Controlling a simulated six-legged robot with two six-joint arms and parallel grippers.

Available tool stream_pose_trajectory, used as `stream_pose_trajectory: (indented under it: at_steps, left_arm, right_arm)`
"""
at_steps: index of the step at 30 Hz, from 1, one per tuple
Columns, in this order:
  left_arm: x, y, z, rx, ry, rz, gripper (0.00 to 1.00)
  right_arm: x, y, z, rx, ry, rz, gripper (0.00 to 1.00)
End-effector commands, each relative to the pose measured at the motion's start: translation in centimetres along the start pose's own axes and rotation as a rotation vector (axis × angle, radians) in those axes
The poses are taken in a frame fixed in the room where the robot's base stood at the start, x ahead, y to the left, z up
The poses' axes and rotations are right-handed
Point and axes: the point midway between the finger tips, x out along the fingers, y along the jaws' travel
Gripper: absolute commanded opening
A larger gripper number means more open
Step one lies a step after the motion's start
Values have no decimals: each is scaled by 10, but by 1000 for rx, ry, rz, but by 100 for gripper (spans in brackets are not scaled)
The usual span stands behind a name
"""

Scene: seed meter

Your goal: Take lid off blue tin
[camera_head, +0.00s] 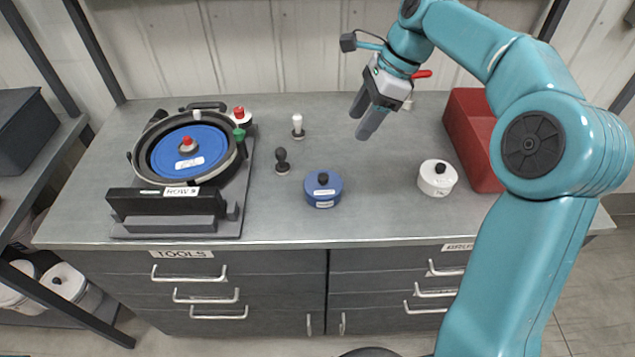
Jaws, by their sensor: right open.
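The blue tin (324,197) stands upright near the front middle of the grey bench. Its blue lid (323,182) with a black knob is on it, and a white label shows on its front. My right gripper (364,118) is above the bench, behind and to the right of the tin. Its two grey fingers point down and to the left, apart, with nothing between them. My left gripper is not in view.
A seed meter (185,150) with a blue disc stands at left. A black-knobbed tool (282,162) and white-knobbed tool (297,127) stand behind the tin. A white tin (437,178) and red bin (470,135) are at right. Bench between the tins is clear.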

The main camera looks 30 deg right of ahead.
Motion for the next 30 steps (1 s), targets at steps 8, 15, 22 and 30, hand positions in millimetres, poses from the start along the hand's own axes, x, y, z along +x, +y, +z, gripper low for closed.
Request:
stream_pose_trajectory:
  at_steps: [8,15,22,30]
  left_arm:
    - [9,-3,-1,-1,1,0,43]
    - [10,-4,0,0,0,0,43]
    - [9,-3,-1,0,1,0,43]
    - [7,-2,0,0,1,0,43]
  right_arm:
    - [62,5,-4,6,1,8,56]
    - [104,3,-2,4,1,7,56]
    - [125,1,0,2,1,9,56]
    - [162,-1,1,2,1,7,56]
